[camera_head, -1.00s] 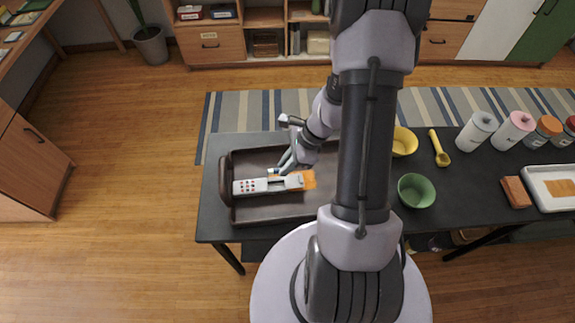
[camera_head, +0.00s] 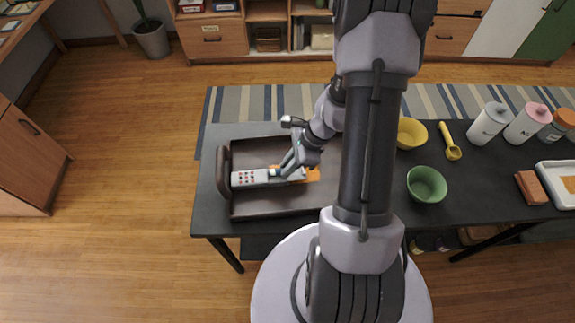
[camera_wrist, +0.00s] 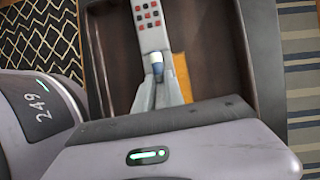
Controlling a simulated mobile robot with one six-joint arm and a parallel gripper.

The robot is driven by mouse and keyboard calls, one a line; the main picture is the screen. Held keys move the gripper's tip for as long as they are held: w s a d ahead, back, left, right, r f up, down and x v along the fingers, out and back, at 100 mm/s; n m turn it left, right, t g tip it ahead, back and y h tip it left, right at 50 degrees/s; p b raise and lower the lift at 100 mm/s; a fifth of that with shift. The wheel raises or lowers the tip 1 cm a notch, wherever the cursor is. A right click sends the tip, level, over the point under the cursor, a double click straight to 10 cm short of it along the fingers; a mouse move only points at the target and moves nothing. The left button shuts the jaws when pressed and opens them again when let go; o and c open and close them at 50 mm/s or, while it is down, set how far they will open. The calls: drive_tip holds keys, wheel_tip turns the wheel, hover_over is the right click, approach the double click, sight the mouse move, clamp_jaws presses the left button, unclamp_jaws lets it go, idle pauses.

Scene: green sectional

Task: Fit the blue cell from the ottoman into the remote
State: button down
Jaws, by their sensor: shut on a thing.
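The white remote (camera_head: 250,178), with red and dark buttons, lies in a brown tray (camera_head: 235,206) on the dark table. It also shows in the wrist view (camera_wrist: 147,16). My gripper (camera_head: 287,172) is low over the remote's right end. In the wrist view its fingertips (camera_wrist: 156,78) are shut on the blue cell (camera_wrist: 155,60), which shows a pale end towards the buttons. The cell is at the remote's compartment end; I cannot tell whether it is seated. The fingers hide part of the compartment. In the head view the cell is hidden.
An orange piece (camera_head: 313,175) lies in the tray beside the remote's right end. Right of my arm stand a yellow bowl (camera_head: 411,133), a green bowl (camera_head: 426,185), a yellow scoop (camera_head: 449,140) and several canisters. The tray has a raised rim and a handle.

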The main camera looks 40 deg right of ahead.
drive_tip(key=c, duration=1.3)
unclamp_jaws()
drive_tip(key=shift+c, duration=0.2)
drive_tip(key=shift+r, duration=0.15)
drive_tip(key=p+v, duration=0.8)
drive_tip(key=v, duration=0.9)
drive_tip(key=shift+r, duration=0.1)
